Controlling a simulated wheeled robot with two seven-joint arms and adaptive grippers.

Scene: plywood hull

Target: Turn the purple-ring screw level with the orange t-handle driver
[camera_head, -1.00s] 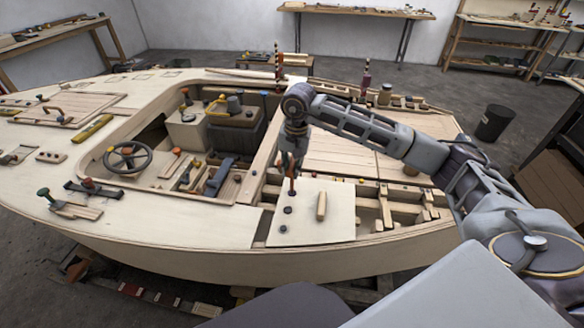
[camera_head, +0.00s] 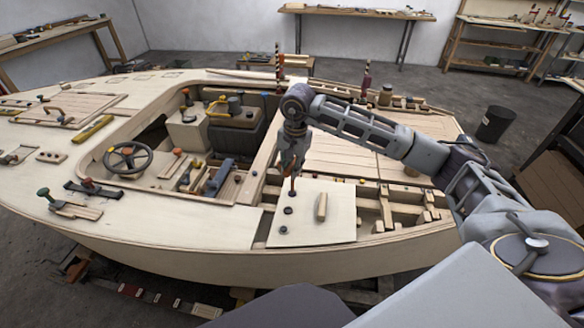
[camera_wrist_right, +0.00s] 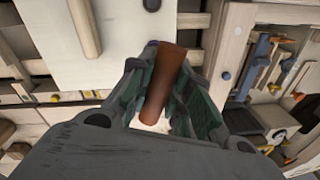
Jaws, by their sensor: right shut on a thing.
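My right gripper (camera_head: 293,166) is above the left rear corner of a pale plywood panel (camera_head: 325,225) on the hull. It is shut on the orange t-handle driver (camera_head: 293,186), which stands about upright with its lower end at the panel. In the right wrist view the brown-orange handle (camera_wrist_right: 165,82) lies between the two green-grey finger pads. A small purple patch, likely the purple-ring screw (camera_wrist_right: 152,43), shows just beyond the handle; the rest of it is hidden. Two dark screw heads (camera_head: 287,210) sit in a row nearer the panel's front. My left gripper is out of view.
A wooden bar (camera_head: 321,207) stands up from the panel to the right of the screws. Open hull frames (camera_head: 385,205) lie right of the panel. The cockpit with a steering wheel (camera_head: 127,157) and seat is to the left.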

